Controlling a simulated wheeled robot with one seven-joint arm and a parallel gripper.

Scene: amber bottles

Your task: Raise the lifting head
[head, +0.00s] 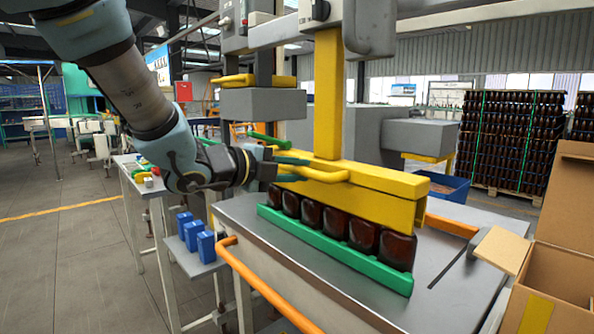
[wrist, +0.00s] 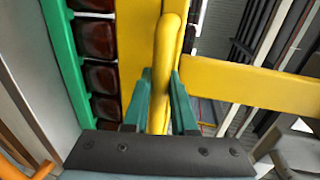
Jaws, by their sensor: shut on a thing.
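The yellow lifting head (head: 375,190) hangs from a vertical yellow post (head: 328,90) and sits low over a row of amber bottles (head: 335,222) on the steel table. The bottle tops are hidden by the head. A yellow handle (head: 325,174) sticks out from the head's side. My gripper (head: 292,170) has green fingers and is shut on this handle. In the wrist view the handle (wrist: 168,60) stands between the two fingers of my gripper (wrist: 160,95), with the bottles (wrist: 103,75) to the left.
A green rail (head: 340,252) runs along the front of the bottles. An orange bar (head: 265,285) edges the table. Blue boxes (head: 206,246) stand on a side shelf. An open cardboard box (head: 555,270) is at the right, and a blue bin (head: 445,186) is behind the table.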

